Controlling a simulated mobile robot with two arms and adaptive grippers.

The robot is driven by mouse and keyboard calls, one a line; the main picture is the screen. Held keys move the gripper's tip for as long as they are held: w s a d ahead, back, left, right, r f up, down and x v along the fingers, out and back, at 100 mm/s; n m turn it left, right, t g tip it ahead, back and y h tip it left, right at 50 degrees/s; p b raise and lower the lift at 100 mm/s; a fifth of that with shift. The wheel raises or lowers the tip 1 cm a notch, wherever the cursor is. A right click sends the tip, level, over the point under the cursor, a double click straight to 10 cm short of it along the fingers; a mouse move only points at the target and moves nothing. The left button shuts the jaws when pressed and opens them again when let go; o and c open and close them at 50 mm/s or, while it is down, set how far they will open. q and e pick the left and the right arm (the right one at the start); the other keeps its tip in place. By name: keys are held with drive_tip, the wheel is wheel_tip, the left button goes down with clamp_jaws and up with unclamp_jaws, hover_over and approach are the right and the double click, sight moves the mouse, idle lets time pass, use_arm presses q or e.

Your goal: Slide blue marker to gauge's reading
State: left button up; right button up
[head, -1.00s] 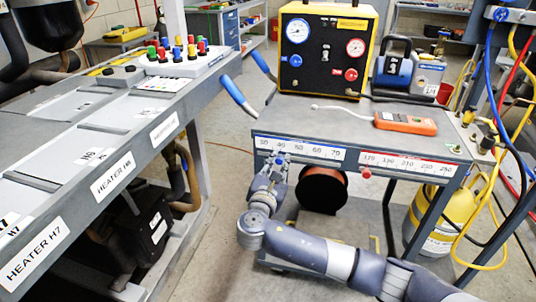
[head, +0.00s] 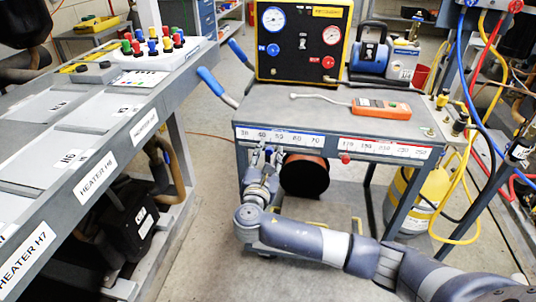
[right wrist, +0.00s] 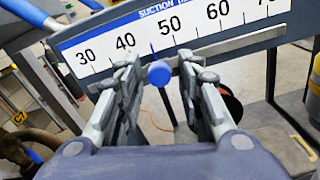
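The blue marker (right wrist: 159,73) is a round knob at the lower edge of the suction scale (right wrist: 215,22). A thin blue line above it meets the scale between 40 and 50. My right gripper (right wrist: 160,62) is open, one finger on each side of the knob, with visible gaps. The same gripper (head: 266,150) shows below the cart's front scale (head: 302,139) in the head view. The blue-rimmed gauge (head: 274,19) is on the black panel; its needle is too small to read. My left gripper is out of view.
A red knob (head: 345,157) sits under the red scale (head: 390,149) to the right. An orange meter (head: 381,108) lies on the cart top (head: 300,115). Hoses (head: 468,100) hang at the right; a heater bench (head: 100,150) stands left.

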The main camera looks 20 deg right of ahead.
drive_tip(key=shift+r, duration=0.1)
drive_tip(key=v, duration=1.2)
